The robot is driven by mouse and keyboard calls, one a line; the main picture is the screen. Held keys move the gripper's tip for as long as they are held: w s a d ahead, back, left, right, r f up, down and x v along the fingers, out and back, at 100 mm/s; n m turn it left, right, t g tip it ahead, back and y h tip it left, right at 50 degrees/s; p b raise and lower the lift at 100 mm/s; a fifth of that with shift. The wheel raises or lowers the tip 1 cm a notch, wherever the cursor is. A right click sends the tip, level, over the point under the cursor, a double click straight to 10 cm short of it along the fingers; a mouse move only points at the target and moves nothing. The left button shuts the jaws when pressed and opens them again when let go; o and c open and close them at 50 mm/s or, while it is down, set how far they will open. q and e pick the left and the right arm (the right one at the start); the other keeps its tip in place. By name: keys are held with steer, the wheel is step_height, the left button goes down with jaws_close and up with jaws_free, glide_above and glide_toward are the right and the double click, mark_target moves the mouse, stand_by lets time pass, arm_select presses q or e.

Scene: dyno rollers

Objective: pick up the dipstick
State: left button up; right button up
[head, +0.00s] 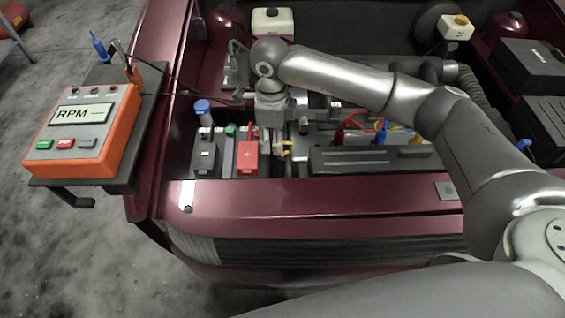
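My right gripper (273,143) points down into the engine bay, just right of the red battery clamp cover. A small yellow piece (287,149), which looks like the dipstick's handle, shows at the right side of its fingertips. I cannot tell whether the fingers touch it or are shut on it. The dipstick's rod is not visible. My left gripper is not in view.
A black block (205,155) and a red block (247,156) stand left of the gripper. A dark cover (365,159) with coloured leads behind it lies to the right. An orange RPM meter (85,128) rests on a side tray. The maroon front edge (320,198) is clear.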

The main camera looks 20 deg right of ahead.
step_height(320, 180, down, 4)
steer(key=shift+f+b, duration=0.25)
steer(key=shift+b, duration=0.7)
steer(key=shift+r, duration=0.1)
jaws_close()
